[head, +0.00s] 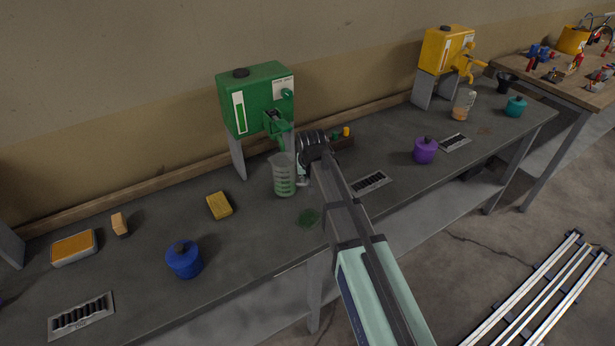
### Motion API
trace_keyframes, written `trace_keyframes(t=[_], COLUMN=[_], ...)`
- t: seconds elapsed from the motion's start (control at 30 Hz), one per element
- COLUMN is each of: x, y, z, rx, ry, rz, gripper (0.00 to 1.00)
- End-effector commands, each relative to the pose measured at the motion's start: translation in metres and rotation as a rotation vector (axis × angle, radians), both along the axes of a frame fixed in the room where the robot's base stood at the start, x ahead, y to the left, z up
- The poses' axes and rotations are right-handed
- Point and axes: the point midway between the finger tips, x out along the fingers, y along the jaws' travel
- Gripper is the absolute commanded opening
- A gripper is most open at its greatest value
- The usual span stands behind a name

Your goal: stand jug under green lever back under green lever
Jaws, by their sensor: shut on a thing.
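A clear ribbed jug (284,178) with a greenish tint is upright in front of the green dispenser (256,100). Its top is just below the green lever and spout (277,128) in the picture. My gripper (302,181) is at the jug's right side and is shut on it. The fingertips are small and partly hidden, so the exact grip is unclear. I cannot tell whether the jug's base touches the bench.
A yellow sponge (219,205) and blue canister (184,259) are left. A purple canister (425,150) and yellow dispenser (447,52) are right. Drain grates are set in the bench (140,240).

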Motion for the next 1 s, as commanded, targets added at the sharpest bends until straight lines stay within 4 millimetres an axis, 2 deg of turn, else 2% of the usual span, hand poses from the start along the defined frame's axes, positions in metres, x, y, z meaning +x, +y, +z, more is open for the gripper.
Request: trace_keyframes(t=[0.3, 0.33, 0.4, 0.77, 0.87, 1.0], x=[0.000, 0.000, 0.000, -0.001, -0.004, -0.012], y=[0.000, 0.000, 0.000, 0.000, -0.001, -0.002], z=[-0.006, -0.006, -0.006, -0.004, 0.003, 0.022], rx=[0.000, 0.000, 0.000, 0.000, 0.000, 0.000], ry=[0.000, 0.000, 0.000, -0.001, -0.002, -0.003], rz=[0.000, 0.000, 0.000, 0.000, 0.000, 0.000], gripper=[0.00, 0.23, 0.46, 0.46, 0.46, 0.46])
